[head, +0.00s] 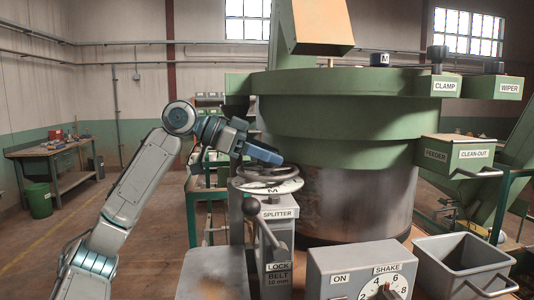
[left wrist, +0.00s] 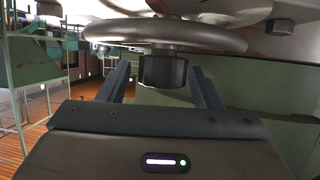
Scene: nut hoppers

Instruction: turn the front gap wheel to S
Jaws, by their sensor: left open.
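A grey handwheel (head: 264,172) sits above a pale round plate marked M (head: 287,187), on the box labelled SPLITTER; I take it to be the front gap wheel. My left gripper (head: 274,157) reaches in from the left, just above and beside the wheel's rim. In the left wrist view the wheel rim (left wrist: 215,38) crosses the top, with a dark knob (left wrist: 163,70) beside it. The open left gripper (left wrist: 160,84) has one finger on either side of the knob; I cannot tell whether they touch it. No S mark is legible. My right gripper is out of view.
The large green hopper drum (head: 345,110) stands right behind the wheel. A LOCK lever (head: 262,225) rises in front of it. The SHAKE control box (head: 345,268) and a grey bin (head: 463,262) stand at front right. Open floor lies to the left.

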